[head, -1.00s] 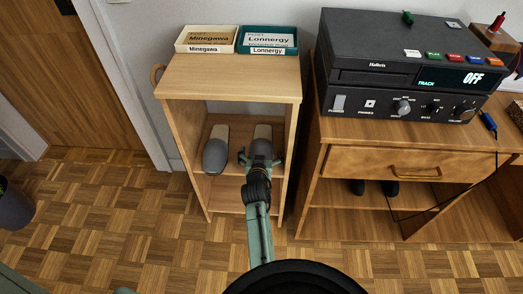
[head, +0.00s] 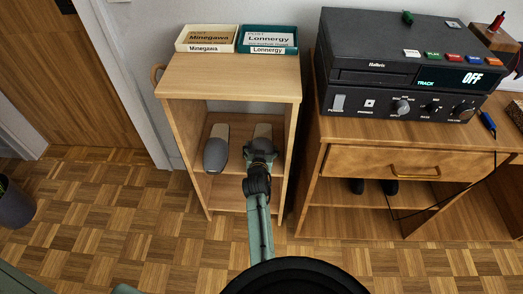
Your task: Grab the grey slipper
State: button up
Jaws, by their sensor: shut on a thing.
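A pair of grey slippers with pale insoles sits on the shelf of a small wooden cabinet (head: 174,125). The left slipper (head: 216,155) is in full view and clear of my gripper. The right slipper (head: 263,131) shows mainly its pale heel end and part of its grey toe. My gripper (head: 260,156) reaches into the cabinet's open front and is shut on the right slipper's toe part. My gripper hides most of that toe and the exact contact of the fingers.
Two post trays, cream (head: 207,38) and teal (head: 267,40), stand on the cabinet top. A desk (head: 340,132) with a black audio device (head: 398,65) is at right. Dark shoes (head: 374,187) sit below its drawer. The parquet floor in front is open.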

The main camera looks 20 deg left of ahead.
jog(key=c, duration=0.5)
jog(key=shift+o, duration=0.2)
